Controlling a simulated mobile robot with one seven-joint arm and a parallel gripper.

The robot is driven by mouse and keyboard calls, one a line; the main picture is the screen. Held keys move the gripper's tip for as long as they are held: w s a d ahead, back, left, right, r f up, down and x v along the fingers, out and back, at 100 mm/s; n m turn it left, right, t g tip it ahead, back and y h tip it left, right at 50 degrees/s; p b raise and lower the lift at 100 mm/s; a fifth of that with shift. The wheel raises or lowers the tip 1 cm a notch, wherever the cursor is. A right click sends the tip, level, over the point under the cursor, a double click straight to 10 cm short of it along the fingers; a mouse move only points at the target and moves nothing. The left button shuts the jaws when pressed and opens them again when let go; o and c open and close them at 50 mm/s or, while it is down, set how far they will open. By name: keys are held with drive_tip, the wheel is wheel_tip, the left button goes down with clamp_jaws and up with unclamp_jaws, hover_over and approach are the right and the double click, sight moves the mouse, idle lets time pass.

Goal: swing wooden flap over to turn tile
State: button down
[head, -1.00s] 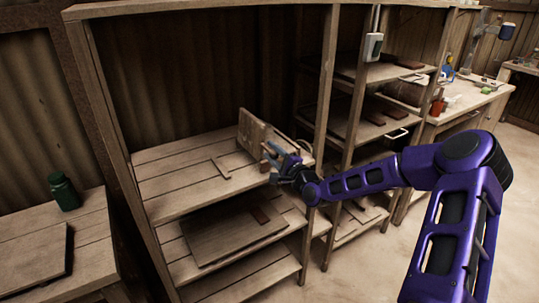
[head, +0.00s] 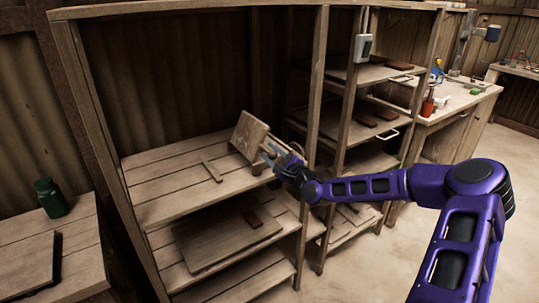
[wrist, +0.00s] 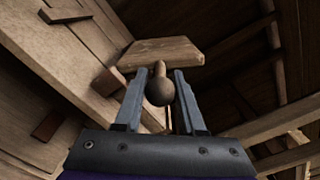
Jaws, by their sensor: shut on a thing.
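A small wooden strip (head: 212,171) lies left of the flap on the shelf board (head: 160,185). A rack post (head: 314,110) stands close right of my gripper. A lower shelf holds a wide board (head: 215,240). A green bottle (head: 51,198) stands on the left bench.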

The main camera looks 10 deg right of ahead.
drive_tip(key=shift+d, duration=0.1)
idle(0.4)
drive_tip(key=c, duration=0.5)
unclamp_jaws()
drive_tip(key=shift+s, duration=0.1)
drive_tip(key=v, duration=1.7)
drive_tip(key=shift+s, duration=0.1)
